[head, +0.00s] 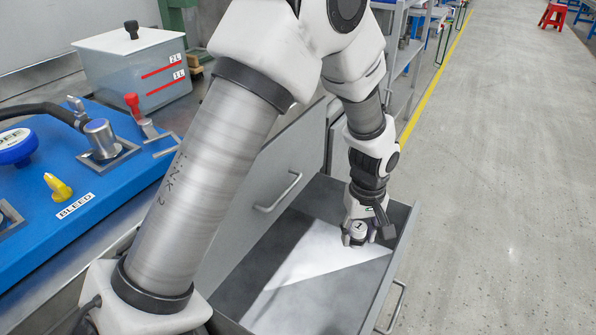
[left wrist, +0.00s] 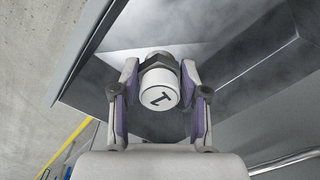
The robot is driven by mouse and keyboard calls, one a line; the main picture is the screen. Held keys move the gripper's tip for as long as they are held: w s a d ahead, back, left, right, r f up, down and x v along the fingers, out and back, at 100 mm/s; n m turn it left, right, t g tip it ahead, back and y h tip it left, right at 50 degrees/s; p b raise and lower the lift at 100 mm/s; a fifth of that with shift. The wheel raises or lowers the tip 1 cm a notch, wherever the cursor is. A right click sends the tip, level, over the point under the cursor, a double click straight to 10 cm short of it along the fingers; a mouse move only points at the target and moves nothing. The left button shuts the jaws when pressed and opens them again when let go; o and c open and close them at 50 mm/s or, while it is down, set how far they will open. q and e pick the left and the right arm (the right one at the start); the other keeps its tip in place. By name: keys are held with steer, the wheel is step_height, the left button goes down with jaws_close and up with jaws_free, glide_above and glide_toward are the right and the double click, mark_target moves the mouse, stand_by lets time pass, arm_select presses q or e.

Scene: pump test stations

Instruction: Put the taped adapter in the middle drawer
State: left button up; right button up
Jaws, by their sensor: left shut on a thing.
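In the left wrist view the adapter (left wrist: 159,90) also shows a dark hex collar behind the white part. My left gripper (head: 359,238) is shut on it, one purple-padded finger on each side. It holds the adapter inside the open drawer (head: 325,290), near the drawer's front end. I cannot tell whether the adapter touches the drawer floor. The open drawer is grey, sits below a closed drawer front (head: 262,165), and has a bar handle (head: 396,308). My right gripper is not in view.
A blue pump panel (head: 110,190) with a yellow knob and a red-handled valve stands at left. A grey tank (head: 135,70) with red level lines is behind it. The rest of the visible drawer floor looks empty.

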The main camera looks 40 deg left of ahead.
mark_target(330, 299)
arm_select(q)
steer(key=a+f+n+b, duration=0.1)
steer(key=f+n+b, duration=0.1)
steer(key=f+b, duration=0.5)
steer(key=s+a+f+n+b, duration=0.1)
steer(key=f+n+b, duration=0.1)
steer(key=f+b, duration=0.6)
steer(key=s+a+f+n+b, duration=0.1)
steer(key=f+n+b, duration=0.2)
steer(key=f+b, duration=0.4)
steer(key=shift+s+a+f+b, duration=0.1)
steer(key=shift+f+b, duration=0.05)
steer(key=shift+f, duration=0.75)
steer(key=shift+a+f+b, duration=0.1)
steer(key=shift+f+b, duration=0.05)
steer(key=shift+f, duration=0.75)
steer(key=shift+r, duration=0.2)
steer(key=shift+f, duration=0.15)
steer(key=o, duration=1.3)
